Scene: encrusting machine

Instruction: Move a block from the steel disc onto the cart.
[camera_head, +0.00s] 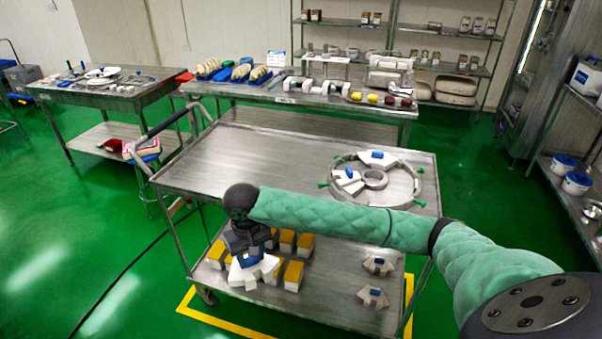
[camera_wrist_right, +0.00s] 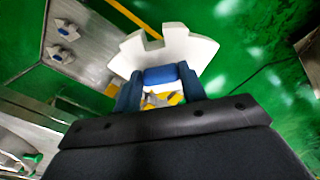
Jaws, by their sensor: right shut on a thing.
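My right gripper (camera_head: 247,250) is shut on a white notched block (camera_head: 240,275) by its blue handle. In the wrist view the fingers (camera_wrist_right: 160,88) clasp the blue handle (camera_wrist_right: 160,76) and the white block (camera_wrist_right: 178,45) shows beyond it, with green floor behind. The steel disc (camera_head: 398,188) lies on the cart's top at the right, with white blocks (camera_head: 348,181) that have blue handles on it. The cart (camera_head: 240,150) stands in front of me. In the head view the held block appears low, at the lower shelf's left part; its contact is unclear.
The shelf's middle is clear. Tables (camera_head: 300,97) with tools and food stand behind.

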